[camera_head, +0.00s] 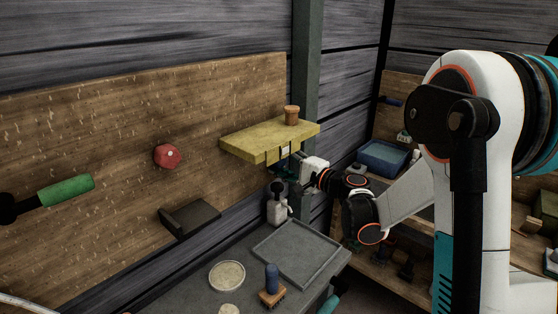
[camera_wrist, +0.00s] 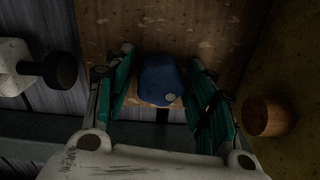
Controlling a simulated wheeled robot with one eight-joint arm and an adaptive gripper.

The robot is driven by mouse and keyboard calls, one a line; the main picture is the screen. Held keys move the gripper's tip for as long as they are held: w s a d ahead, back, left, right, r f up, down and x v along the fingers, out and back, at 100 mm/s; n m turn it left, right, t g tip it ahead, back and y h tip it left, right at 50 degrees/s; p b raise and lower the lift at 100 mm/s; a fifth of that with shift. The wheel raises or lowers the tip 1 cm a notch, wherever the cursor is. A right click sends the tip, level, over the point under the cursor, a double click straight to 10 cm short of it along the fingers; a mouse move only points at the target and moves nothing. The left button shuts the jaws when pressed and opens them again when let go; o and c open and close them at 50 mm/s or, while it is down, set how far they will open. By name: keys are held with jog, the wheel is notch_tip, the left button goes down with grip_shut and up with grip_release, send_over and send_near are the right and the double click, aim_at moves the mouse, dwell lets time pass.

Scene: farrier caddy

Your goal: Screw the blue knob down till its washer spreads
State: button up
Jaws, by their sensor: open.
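The blue knob (camera_wrist: 158,80) shows in the wrist view against the wooden board, with a small pale spot near its lower right edge. My gripper (camera_wrist: 161,62) is open, with one teal finger on each side of the knob; I cannot tell whether either finger touches it. In the head view my gripper (camera_head: 284,164) is just under the yellow shelf (camera_head: 262,135), close to the board. There the knob is mostly hidden by the shelf and gripper. The washer cannot be made out in either view.
A brown cup (camera_head: 292,115) sits on the shelf, close to my gripper. A white bottle with a black top (camera_head: 277,207) stands below. A red knob (camera_head: 167,156), a green handle (camera_head: 66,191) and a dark ledge (camera_head: 188,218) are on the board. A grey tray (camera_head: 297,252) lies on the bench.

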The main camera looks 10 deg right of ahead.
dwell(0.4)
jog(key=m, duration=0.5)
jog(key=shift+m, duration=0.3)
jog(key=c, duration=1.1)
jog(key=m, duration=0.8)
